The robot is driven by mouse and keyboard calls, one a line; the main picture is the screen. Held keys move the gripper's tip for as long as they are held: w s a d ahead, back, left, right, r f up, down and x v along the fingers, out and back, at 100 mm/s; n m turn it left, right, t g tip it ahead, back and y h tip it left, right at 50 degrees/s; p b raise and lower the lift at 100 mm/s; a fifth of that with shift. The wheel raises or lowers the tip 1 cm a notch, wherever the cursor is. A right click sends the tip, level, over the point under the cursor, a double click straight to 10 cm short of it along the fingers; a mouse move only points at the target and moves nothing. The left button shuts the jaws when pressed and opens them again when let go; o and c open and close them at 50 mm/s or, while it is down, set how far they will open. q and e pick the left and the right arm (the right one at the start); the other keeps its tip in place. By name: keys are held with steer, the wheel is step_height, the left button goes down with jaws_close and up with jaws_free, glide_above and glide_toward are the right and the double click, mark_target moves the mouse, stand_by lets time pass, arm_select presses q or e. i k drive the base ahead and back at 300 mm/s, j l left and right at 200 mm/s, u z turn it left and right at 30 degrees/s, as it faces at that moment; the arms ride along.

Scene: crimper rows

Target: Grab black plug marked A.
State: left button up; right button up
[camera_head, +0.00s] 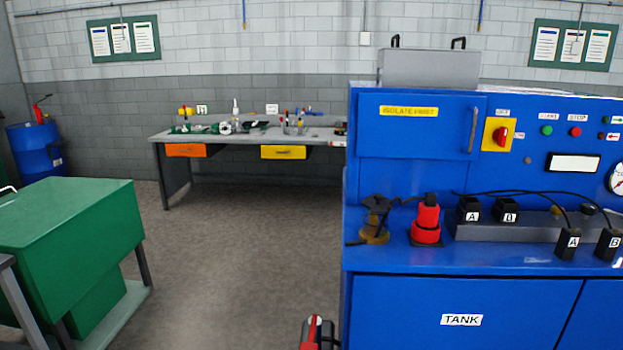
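A black plug marked A (568,243) sits at the front edge of the blue bench's top at the right, with a black cable rising from it. A similar black plug marked B (608,243) is to its right, close to the picture's edge. Another black block marked A (468,211) sits further back at the left end of a grey bar. Beside it is a second labelled black block (505,211), its letter hard to read. Neither of my grippers shows clearly in this view.
The blue bench (400,257) has an upright panel with a red switch (501,135). A red bottle-like object (426,222) and a yellowish jar (375,225) stand left of the plugs. A partly cut-off red and black object (317,333) is low in front. Floor at left-centre is clear.

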mark_target(567, 243)
steer(key=z, duration=1.5)
